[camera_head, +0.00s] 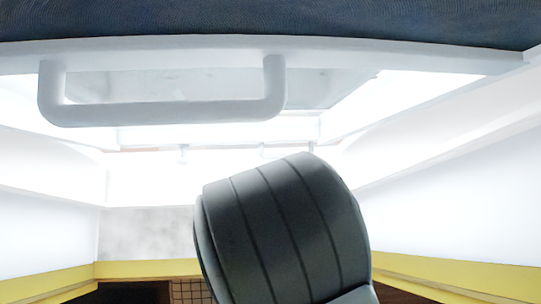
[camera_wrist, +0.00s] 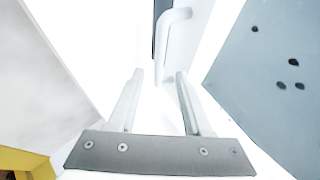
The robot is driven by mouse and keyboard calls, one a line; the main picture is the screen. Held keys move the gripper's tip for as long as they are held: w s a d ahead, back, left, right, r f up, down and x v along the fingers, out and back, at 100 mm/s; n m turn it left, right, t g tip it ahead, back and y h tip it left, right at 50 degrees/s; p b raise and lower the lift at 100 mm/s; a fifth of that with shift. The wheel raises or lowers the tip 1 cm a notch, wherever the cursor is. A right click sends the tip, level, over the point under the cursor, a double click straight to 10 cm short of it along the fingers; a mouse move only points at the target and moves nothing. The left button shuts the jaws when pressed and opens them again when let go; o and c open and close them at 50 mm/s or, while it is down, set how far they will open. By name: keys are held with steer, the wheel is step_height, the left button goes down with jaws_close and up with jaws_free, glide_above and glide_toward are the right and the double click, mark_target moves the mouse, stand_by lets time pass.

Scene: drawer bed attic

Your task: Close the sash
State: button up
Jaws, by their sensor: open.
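The white sash (camera_head: 400,56) crosses the top of the head view, standing open with bright light below and behind it. Its thick white U-shaped handle (camera_head: 165,114) hangs at the upper left. In the wrist view the handle (camera_wrist: 166,38) shows just beyond the fingertips, running along the sash edge. My gripper (camera_wrist: 158,78) is open, its two pale fingers apart with nothing between them. The handle appears ahead of the fingertips, and I cannot tell whether they touch. In the head view my dark arm link fills the lower middle and my gripper cannot be seen.
White sloping walls of the window recess (camera_head: 450,180) flank the opening, with yellow trim (camera_head: 460,273) below. A grey-blue panel with dark holes (camera_wrist: 275,85) is close on the right in the wrist view. A pale grey surface (camera_wrist: 40,80) lies at left.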

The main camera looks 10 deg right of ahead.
steer(key=p+x, duration=0.1)
steer(key=x, duration=0.5)
steer(key=shift+w, duration=0.1)
jaws_close()
stand_by(1.3)
